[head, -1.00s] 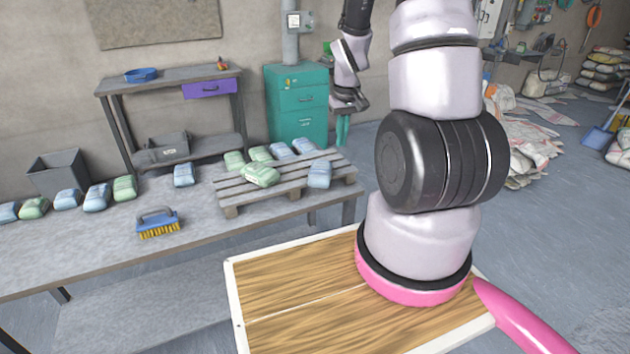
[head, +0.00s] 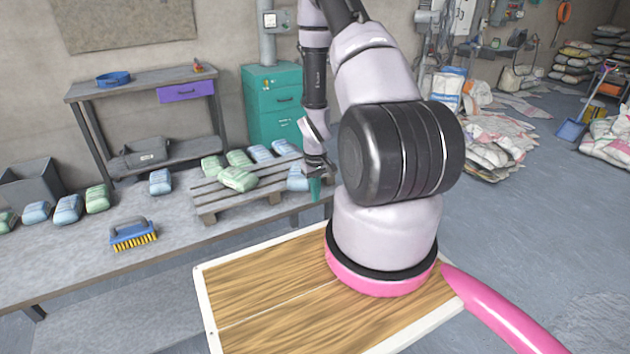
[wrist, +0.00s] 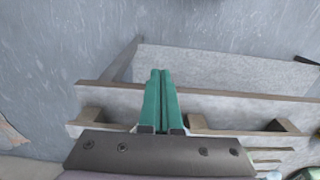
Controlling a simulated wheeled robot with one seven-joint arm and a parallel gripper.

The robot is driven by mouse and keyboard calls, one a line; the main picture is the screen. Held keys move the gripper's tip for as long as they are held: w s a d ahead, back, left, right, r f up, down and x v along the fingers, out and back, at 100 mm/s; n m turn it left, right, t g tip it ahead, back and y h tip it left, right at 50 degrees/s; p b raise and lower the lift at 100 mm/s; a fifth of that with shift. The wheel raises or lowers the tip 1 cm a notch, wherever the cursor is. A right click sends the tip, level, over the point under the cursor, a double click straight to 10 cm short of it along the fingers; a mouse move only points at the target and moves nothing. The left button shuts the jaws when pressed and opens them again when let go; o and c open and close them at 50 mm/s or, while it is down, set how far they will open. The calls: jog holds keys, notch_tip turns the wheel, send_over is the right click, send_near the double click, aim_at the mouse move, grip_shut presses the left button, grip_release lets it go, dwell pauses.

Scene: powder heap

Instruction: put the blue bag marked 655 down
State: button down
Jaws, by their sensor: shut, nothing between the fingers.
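Several blue bags are in the head view, but no number can be read, so I cannot tell which is 655. On the pallet (head: 238,196), one blue bag (head: 297,179) lies at the right end and two blue bags (head: 258,153) (head: 283,148) lie at the back. Other blue bags (head: 160,182) (head: 68,209) (head: 36,212) lie on the table. My gripper (head: 315,198) is shut and empty by the pallet's right end, close to the nearest blue bag.
Green bags (head: 238,179) (head: 97,199) lie on the pallet and table (head: 85,260). A grey bin (head: 30,182), a shelf bench (head: 140,88) and a green cabinet (head: 272,100) stand behind. Open floor lies right.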

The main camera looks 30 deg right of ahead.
aim_at(296, 169)
jog(key=shift+w+r, duration=0.15)
jog(key=shift+w, duration=1.85)
jog(key=w, duration=1)
jog(key=shift+w+a, duration=0.1)
jog(key=shift+a, duration=0.1)
